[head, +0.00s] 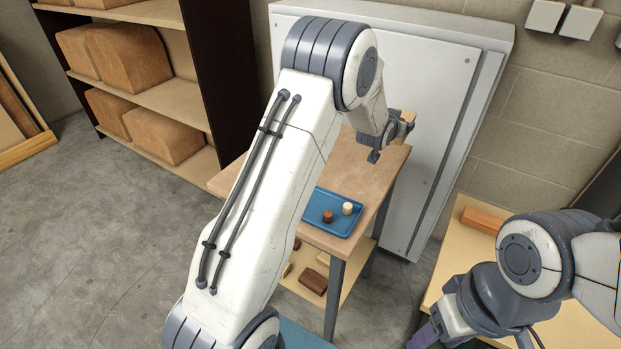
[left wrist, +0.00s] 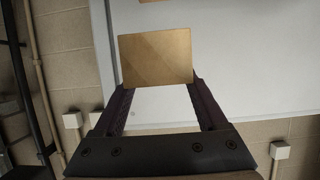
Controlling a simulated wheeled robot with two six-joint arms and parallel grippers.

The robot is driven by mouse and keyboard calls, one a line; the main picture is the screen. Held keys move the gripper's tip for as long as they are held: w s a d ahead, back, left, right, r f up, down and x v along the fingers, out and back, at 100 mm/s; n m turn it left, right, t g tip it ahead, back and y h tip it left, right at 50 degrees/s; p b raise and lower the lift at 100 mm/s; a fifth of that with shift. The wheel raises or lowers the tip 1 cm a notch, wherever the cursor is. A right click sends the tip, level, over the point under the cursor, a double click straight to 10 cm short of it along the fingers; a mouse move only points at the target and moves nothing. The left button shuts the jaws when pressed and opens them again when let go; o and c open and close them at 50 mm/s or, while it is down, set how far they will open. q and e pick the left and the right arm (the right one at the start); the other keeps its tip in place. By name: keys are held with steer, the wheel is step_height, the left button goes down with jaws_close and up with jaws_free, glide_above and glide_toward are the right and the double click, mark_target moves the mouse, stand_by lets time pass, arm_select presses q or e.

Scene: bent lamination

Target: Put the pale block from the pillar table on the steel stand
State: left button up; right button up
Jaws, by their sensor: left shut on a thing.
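My left gripper (head: 395,132) is at the far end of the left arm, above the back of a wooden-topped table (head: 375,155). It is shut on the pale block (left wrist: 155,57), a flat-faced, light tan wooden piece seen between the fingers in the left wrist view. Only a small part of the block (head: 408,115) shows in the head view, beside the gripper. My right gripper (head: 424,338) is at the bottom edge, mostly cut off, and its jaws cannot be made out. I cannot identify the steel stand in these views.
A blue tray (head: 318,217) with a dark and a pale small cylinder lies on the table; brown pieces rest on its lower shelf. A big grey cabinet (head: 430,80) stands behind. Shelves with brown blocks (head: 165,135) are at left. An orange block (head: 482,220) lies on a right table.

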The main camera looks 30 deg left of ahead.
arm_select(q)
steer(key=shift+a+r, duration=0.15)
steer(key=shift+a, duration=0.3)
steer(key=s+a+f+p, duration=0.1)
steer(key=s+a+f, duration=0.1)
steer(key=a, duration=0.1)
steer(key=s+a+f, duration=0.2)
steer(key=s+a+f+p, duration=0.1)
steer(key=s+a+f, duration=0.1)
steer(key=a, duration=0.1)
steer(key=shift+s+a+f+p, duration=0.3)
steer(key=shift+s+a+f, duration=0.05)
steer(key=shift+s, duration=0.05)
step_height(320, 180, down, 4)
steer(key=shift+r+p, duration=0.1)
steer(key=shift+p, duration=0.3)
steer(key=shift+f, duration=0.2)
steer(key=shift+f+b, duration=0.2)
steer(key=shift+b, duration=0.1)
steer(key=o, duration=1.5)
steer(key=shift+r, duration=0.1)
